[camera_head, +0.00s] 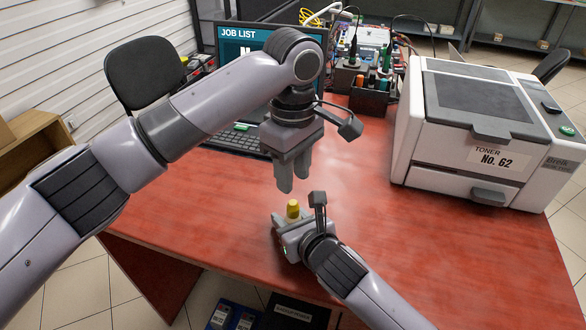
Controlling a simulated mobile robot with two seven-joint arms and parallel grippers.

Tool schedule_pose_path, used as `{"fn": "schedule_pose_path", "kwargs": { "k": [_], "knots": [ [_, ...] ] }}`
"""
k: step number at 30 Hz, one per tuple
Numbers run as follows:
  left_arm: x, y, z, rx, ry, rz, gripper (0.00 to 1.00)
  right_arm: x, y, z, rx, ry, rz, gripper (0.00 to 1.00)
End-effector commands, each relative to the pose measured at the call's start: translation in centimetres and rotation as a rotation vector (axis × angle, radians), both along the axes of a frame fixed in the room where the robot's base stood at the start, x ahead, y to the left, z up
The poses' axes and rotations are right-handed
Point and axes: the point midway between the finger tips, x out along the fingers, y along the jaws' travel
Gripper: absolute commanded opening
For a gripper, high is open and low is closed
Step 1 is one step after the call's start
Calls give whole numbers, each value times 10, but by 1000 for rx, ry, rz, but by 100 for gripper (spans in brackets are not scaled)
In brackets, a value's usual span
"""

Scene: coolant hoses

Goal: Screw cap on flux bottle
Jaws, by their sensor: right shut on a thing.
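A small yellow piece (293,209), apparently the top of the flux bottle, stands up at my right gripper (284,221). My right gripper is shut on the bottle low over the front of the red desk and hides most of it. My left gripper (294,184) points straight down just above the yellow top, with a small gap between them. Its fingers are close together, and I cannot see whether a cap is between them. No separate cap shows clearly.
The red desk (364,217) is clear around both grippers. A printer (465,130) stands at the right. A monitor (236,42) and keyboard (235,141) are behind my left arm. A dark tool holder (368,97) stands at the back, and a chair (144,72) at the left.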

Motion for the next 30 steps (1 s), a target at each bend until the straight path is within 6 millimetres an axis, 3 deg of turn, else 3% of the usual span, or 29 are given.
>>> {"fn": "schedule_pose_path", "kwargs": {
  "k": [8,21,30],
  "knots": [
    [0,0,-7,0,0,-2,35,0,0,0,0,-1,0,0],
    [0,0,-69,1,0,-2,35,0,0,0,0,-1,0,0],
    [0,0,-81,0,0,-3,35,0,0,0,0,-1,0,0]
  ]
}}
